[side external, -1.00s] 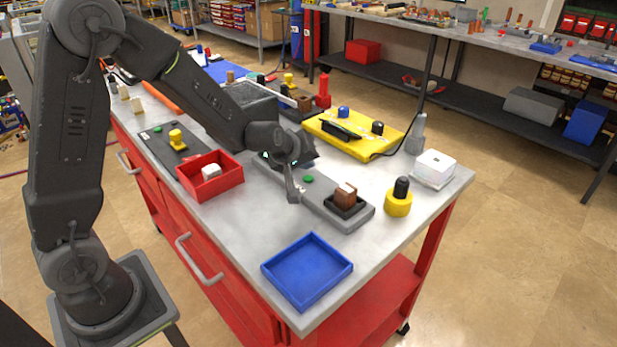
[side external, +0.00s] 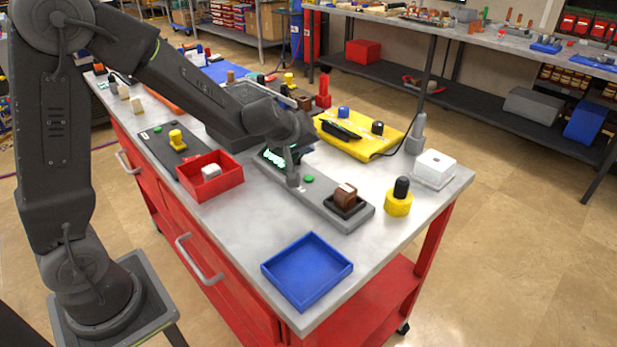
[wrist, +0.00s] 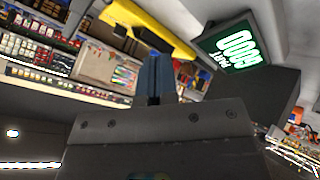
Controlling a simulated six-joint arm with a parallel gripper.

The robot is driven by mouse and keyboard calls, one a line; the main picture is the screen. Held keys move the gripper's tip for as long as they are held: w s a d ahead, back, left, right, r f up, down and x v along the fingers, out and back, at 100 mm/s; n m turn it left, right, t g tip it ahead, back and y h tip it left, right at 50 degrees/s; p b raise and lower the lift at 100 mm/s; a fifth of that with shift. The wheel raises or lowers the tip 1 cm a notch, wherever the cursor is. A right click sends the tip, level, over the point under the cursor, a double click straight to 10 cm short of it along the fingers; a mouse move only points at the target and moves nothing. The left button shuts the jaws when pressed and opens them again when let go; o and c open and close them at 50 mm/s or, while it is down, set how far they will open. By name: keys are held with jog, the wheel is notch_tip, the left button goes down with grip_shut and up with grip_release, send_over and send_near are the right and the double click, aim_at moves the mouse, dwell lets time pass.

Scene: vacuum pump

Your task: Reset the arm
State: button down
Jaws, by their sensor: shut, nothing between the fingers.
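My gripper (side external: 292,181) is shut and empty. In the side view it points down over the long grey base (side external: 335,212), near its green button (side external: 308,179). It hides part of the base; I cannot tell whether the tips touch it. A lit display with green digits (side external: 272,157) shows just left of the gripper. In the wrist view the same display (wrist: 236,48) is at upper right, and my gripper's grey body fills the bottom. A brown block (side external: 345,195) sits in a black holder on the right end of the grey base.
A red tray (side external: 228,180) with a white block is left of the gripper. A blue empty tray (side external: 307,270) is at the front. A yellow pad (side external: 362,140) lies behind. A yellow-and-black knob (side external: 398,200) and a white box (side external: 434,168) stand at right. Bare tabletop lies around the blue tray.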

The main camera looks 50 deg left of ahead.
jog(key=s+d+r+m+g+h, duration=0.1)
jog(key=s+d+r+m+h, duration=0.1)
jog(key=s+d+r+m, duration=0.25)
jog(key=s+d+r+m+h, duration=0.1)
jog(key=s+d+r+m, duration=0.15)
jog(key=s+r, duration=0.4)
jog(key=s+f+m+g+y, duration=0.1)
jog(key=s+m, duration=0.3)
jog(key=s, duration=1.2)
jog(key=shift+s+a+f+g, duration=0.25)
jog(key=shift+a+g, duration=0.1)
jog(key=shift+g, duration=0.35)
